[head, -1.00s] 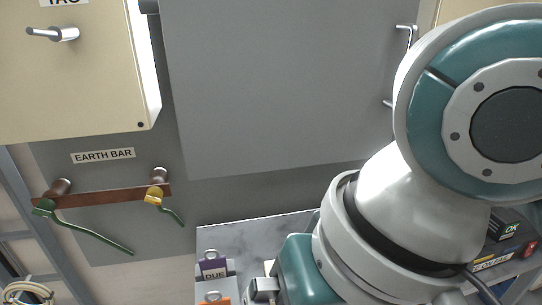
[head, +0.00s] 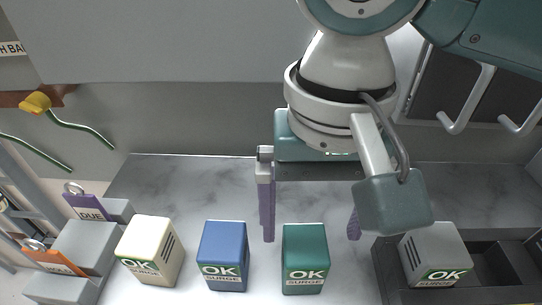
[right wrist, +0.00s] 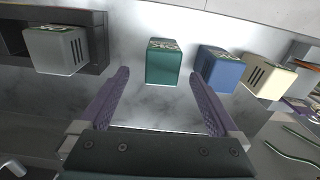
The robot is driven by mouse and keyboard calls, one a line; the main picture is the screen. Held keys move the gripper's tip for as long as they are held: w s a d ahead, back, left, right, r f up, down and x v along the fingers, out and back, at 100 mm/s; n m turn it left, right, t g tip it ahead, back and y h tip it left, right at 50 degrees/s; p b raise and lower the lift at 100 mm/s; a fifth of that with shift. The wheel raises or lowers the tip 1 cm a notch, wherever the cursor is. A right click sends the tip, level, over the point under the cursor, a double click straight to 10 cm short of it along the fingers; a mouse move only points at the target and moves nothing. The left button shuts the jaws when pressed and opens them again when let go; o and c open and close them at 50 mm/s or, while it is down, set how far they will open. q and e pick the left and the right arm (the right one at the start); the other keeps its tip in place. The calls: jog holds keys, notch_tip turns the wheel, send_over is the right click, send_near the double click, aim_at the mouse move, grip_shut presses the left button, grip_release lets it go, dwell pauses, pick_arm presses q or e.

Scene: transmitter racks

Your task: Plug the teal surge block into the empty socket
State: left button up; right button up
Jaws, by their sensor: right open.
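The teal surge block (head: 305,254), labelled OK SURGE, stands upright on the grey marbled shelf. It also shows in the right wrist view (right wrist: 163,63). My right gripper (head: 310,238) is open and empty, fingers pointing down, above and behind the teal block. In the right wrist view the block appears between and just beyond the two purple fingertips (right wrist: 158,74), touching neither. A dark socket base (head: 386,268) sits at the right, with a grey surge block (head: 432,252) in its left part. An empty dark socket (head: 508,264) shows to the right of that block. My left gripper is out of view.
A blue block (head: 223,256) and a cream block (head: 150,250) stand left of the teal one. Grey holders with a purple DUE tag (head: 88,207) and an orange tag (head: 50,258) are at the far left. Metal handles (head: 468,100) project at upper right.

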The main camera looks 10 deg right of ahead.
aim_at(306, 242)
jog(key=f+b, duration=0.1)
jog(key=f, duration=0.4)
jog(key=shift+a+f, duration=0.2)
jog(key=c, duration=1.5)
jog(key=shift+w, duration=0.1)
grip_shut()
jog(key=shift+r, duration=0.15)
